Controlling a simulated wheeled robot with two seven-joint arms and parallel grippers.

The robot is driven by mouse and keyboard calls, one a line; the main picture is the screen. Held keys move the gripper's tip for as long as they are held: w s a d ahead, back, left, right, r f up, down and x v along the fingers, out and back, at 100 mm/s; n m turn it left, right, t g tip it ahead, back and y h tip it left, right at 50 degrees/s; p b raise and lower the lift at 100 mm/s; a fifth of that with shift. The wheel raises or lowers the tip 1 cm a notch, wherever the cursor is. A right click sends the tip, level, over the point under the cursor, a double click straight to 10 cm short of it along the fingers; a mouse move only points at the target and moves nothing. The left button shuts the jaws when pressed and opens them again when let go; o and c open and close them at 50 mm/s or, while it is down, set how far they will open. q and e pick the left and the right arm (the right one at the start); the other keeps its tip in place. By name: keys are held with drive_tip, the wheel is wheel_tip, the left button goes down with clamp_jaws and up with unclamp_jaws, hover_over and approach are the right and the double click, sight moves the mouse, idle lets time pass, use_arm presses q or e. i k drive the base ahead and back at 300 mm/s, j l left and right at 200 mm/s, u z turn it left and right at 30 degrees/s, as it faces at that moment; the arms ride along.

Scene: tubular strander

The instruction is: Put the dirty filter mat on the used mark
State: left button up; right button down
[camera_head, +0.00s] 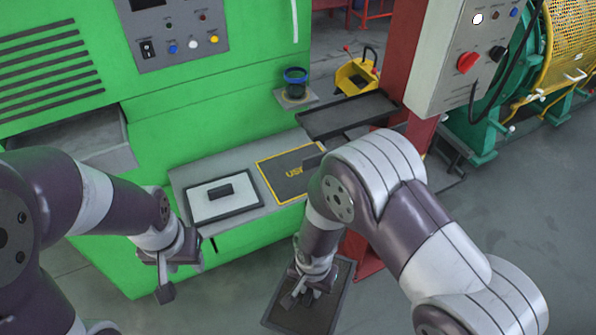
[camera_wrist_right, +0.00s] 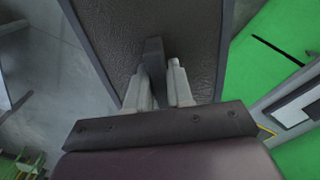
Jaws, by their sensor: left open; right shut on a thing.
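The dirty filter mat (camera_head: 309,312) is a dark framed panel, held low in front of the green machine's shelf. My right gripper (camera_head: 308,283) is shut on the mat's raised grip; the right wrist view shows the grip (camera_wrist_right: 154,62) between the fingers (camera_wrist_right: 158,85) and the mat's dark textured face (camera_wrist_right: 110,30). The used mark (camera_head: 280,180) is a dark, yellow-edged rectangle on the shelf, its right part hidden by my right arm. A white mat with a dark frame and black grip (camera_head: 224,202) lies on the shelf left of the mark. My left gripper (camera_head: 165,285) is open and empty, left of the shelf.
The grey shelf (camera_head: 180,178) juts from the green machine (camera_head: 180,110). A dark tray (camera_head: 350,114), a blue-rimmed cup (camera_head: 295,83) and a yellow bin (camera_head: 356,77) stand behind the mark. A red post (camera_head: 405,60) with a control box (camera_head: 450,50) rises at right.

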sight(296, 165)
drive_tip(key=i+j, duration=0.3)
drive_tip(key=i, duration=0.15)
drive_tip(key=i+j, duration=0.25)
drive_tip(key=i, duration=0.2)
drive_tip(key=i+j, duration=0.3)
drive_tip(key=i, duration=0.2)
